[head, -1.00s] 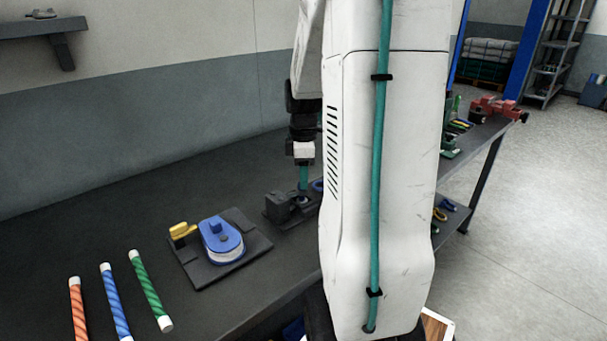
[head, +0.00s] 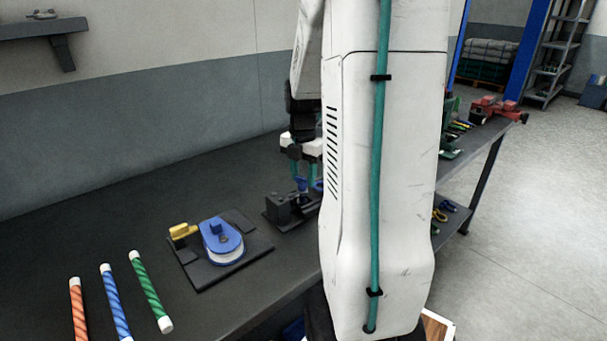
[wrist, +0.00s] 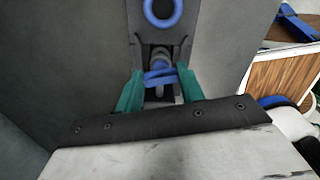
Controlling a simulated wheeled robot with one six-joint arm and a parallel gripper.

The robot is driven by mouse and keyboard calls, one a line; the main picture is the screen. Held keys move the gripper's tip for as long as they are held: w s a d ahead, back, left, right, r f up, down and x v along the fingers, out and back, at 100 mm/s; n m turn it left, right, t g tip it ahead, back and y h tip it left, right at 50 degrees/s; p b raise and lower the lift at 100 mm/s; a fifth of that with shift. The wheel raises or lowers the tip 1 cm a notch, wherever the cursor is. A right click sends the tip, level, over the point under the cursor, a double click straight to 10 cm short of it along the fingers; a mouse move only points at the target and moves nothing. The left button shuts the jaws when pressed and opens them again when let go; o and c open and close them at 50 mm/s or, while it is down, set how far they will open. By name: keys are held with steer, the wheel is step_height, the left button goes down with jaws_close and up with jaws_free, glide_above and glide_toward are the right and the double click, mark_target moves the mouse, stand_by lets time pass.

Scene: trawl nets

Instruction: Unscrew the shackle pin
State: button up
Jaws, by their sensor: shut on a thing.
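My gripper (head: 304,177) points down over a small dark fixture (head: 280,212) on the bench, partly hidden behind my arm. Its teal fingers are shut on the blue shackle pin (head: 300,184). In the wrist view, the blue head of the pin (wrist: 160,76) lies between the two fingertips (wrist: 160,88). A grey metal part, seemingly the shackle (wrist: 159,57), shows just beyond the pin head. I cannot tell how far the pin's thread is in the shackle.
A blue ring (wrist: 163,10) lies farther along the fixture. A blue-and-white block on a dark plate (head: 222,240), with a yellow part (head: 183,231), sits to the left. Rope pieces, orange (head: 78,310), blue (head: 115,302) and green (head: 150,292), lie front left. The bench behind is clear.

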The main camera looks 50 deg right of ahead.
steer(key=shift+a+f+n, duration=0.1)
steer(key=shift+f+n, duration=0.05)
steer(key=shift+n, duration=1.15)
steer(key=o, duration=1)
step_height(320, 180, up, 8)
